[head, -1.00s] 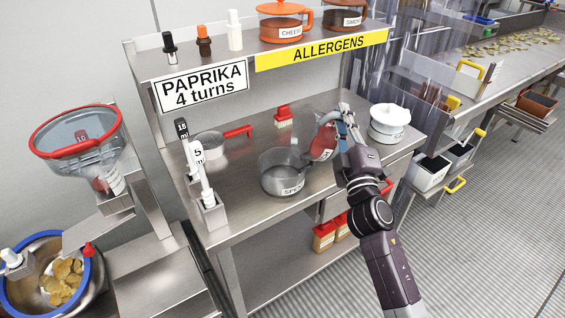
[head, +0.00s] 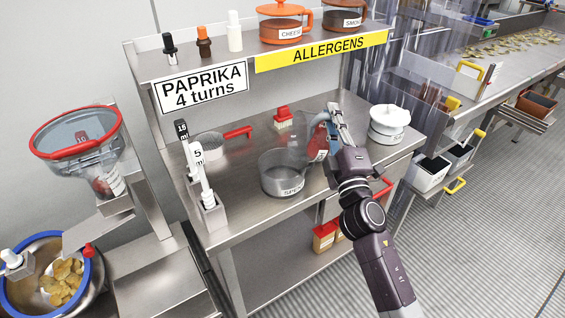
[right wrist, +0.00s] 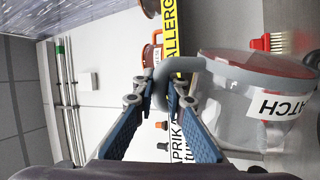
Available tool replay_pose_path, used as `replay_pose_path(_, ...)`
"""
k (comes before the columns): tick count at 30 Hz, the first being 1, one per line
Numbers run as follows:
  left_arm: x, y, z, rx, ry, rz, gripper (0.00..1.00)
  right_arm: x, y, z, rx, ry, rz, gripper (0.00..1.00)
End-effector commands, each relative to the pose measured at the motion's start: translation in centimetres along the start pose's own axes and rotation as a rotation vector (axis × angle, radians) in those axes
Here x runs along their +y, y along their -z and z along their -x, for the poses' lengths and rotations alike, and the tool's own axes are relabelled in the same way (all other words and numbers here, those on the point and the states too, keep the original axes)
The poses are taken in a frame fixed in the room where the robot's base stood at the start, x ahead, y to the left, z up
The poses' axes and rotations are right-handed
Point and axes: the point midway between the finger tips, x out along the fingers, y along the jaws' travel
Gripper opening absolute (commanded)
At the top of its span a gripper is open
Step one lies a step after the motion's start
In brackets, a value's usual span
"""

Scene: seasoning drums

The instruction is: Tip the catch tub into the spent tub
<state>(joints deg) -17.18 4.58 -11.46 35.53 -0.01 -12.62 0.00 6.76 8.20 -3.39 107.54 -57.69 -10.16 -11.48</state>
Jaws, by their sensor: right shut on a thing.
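My right gripper (head: 333,110) is shut on the grey handle of the catch tub (head: 303,150), a clear tub with a "CATCH" label. In the right wrist view the gripper's blue fingers (right wrist: 165,105) close on the handle, and the catch tub (right wrist: 235,125) hangs to the right with a grey rim and a reddish area. The tub is tilted well over in the head view, at the right edge of the spent tub (head: 272,180). The spent tub is a grey round tub standing on the steel table. I cannot tell whether anything falls from the catch tub. My left gripper is out of view.
A white lidded pot (head: 388,125) stands right of my gripper. A red-handled sieve (head: 208,146), a red brush (head: 283,117) and a holder of measuring spoons (head: 212,215) are around the spent tub. A shelf with the allergens sign (head: 322,50) runs behind.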

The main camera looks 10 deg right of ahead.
Motion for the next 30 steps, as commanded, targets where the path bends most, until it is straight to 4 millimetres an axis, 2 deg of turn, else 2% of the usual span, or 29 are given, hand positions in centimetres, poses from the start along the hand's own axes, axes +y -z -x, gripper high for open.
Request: replay_pose_path(30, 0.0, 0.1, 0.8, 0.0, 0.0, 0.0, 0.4, 0.3, 3.2, -0.2, 0.048, -0.006, 0.13, 0.0)
